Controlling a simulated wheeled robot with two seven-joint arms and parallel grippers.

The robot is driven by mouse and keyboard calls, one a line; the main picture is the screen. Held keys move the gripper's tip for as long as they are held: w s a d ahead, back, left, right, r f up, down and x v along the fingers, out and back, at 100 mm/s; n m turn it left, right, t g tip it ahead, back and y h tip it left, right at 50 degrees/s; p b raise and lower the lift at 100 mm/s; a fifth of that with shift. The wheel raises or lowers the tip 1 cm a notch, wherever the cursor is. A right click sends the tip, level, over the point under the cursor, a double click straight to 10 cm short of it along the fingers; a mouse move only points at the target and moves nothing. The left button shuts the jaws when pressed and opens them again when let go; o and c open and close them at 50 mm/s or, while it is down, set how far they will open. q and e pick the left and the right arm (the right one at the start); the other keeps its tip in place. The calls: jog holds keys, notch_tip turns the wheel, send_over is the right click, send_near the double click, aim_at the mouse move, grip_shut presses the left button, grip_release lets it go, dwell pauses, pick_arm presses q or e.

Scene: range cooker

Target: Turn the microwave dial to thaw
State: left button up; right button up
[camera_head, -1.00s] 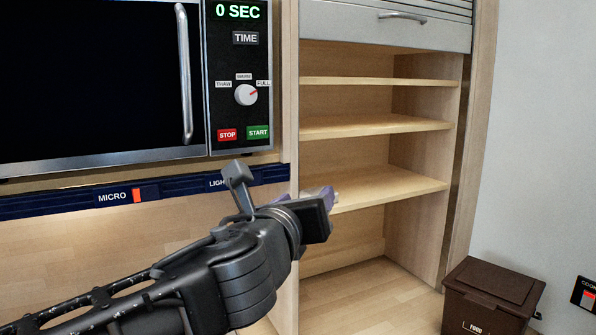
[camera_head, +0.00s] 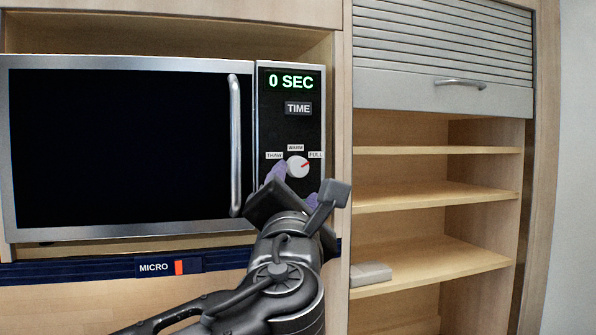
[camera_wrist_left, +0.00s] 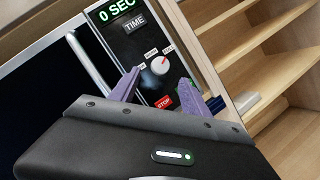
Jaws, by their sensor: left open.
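The microwave (camera_head: 130,155) is at the left in the head view, its door closed and its display reading 0 SEC. Its round white dial (camera_head: 298,167) has a red mark pointing toward the FULL label; THAW is on the dial's left and WARM above it. The dial also shows in the left wrist view (camera_wrist_left: 160,66). My left gripper (camera_head: 296,186) is just below and in front of the dial. Its purple fingers are spread apart and empty in the left wrist view (camera_wrist_left: 166,90), with the dial seen between and beyond them. The gripper hides the START and STOP buttons in the head view.
The vertical door handle (camera_head: 235,145) stands out just left of the control panel. A blue strip with a MICRO switch (camera_head: 180,266) runs below the microwave. Open wooden shelves (camera_head: 430,197) are at the right, with a small grey object (camera_head: 370,274) on one.

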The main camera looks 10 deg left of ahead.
aim_at(298, 169)
pick_arm(q)
jog(key=p+x, duration=0.2)
jog(key=x, duration=0.4)
jog(key=shift+w, duration=0.15)
jog(key=shift+w+a+r, duration=0.1)
jog(key=shift+w+a, duration=0.05)
jog(key=shift+w, duration=0.35)
grip_shut()
